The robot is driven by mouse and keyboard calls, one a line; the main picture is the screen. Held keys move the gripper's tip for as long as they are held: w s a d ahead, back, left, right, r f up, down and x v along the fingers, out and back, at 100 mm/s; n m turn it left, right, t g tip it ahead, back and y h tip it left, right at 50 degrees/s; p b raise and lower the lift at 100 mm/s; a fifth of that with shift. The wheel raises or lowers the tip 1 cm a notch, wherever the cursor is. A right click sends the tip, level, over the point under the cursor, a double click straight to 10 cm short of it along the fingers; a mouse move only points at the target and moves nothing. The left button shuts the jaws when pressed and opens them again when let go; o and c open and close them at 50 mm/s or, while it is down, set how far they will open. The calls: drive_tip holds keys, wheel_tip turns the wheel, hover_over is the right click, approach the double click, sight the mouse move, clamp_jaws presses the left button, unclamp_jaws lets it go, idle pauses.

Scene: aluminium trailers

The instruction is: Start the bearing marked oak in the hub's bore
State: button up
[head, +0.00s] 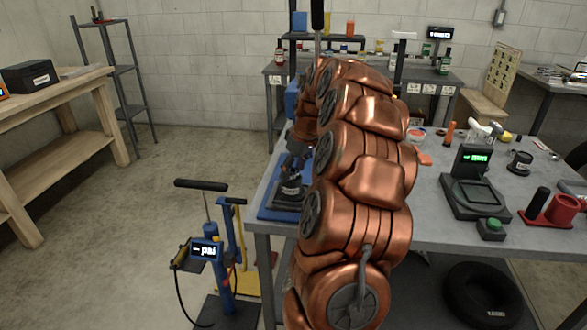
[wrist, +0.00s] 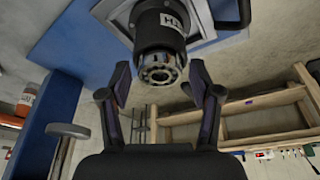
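In the wrist view a dark cylindrical hub (wrist: 158,32), with a partly readable white label starting with H, stands on a pale square plate. A metallic ring with round openings, like a bearing (wrist: 160,70), shows at its near end; how deep it sits is unclear, and no oak mark is readable. My gripper (wrist: 158,88) is open, its two fingers apart on either side of the ring, with nothing seen between the pads. In the head view the hub (head: 290,190) is on the blue mat (head: 272,213), and my gripper (head: 297,153) is above it, partly hidden by my copper arm.
The grey bench (head: 435,205) carries a scale with a green display (head: 474,160), a green button box (head: 491,229) and a red holder (head: 562,210) at right. A blue pump stand (head: 218,265) is on the floor at left. My arm hides the bench's middle.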

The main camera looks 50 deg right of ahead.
drive_tip(key=shift+o, duration=0.5)
drive_tip(key=shift+r, duration=0.1)
drive_tip(key=v, duration=1.1)
drive_tip(key=shift+s+r, duration=0.2)
drive_tip(key=shift+r, duration=0.15)
drive_tip(key=shift+d, duration=0.1)
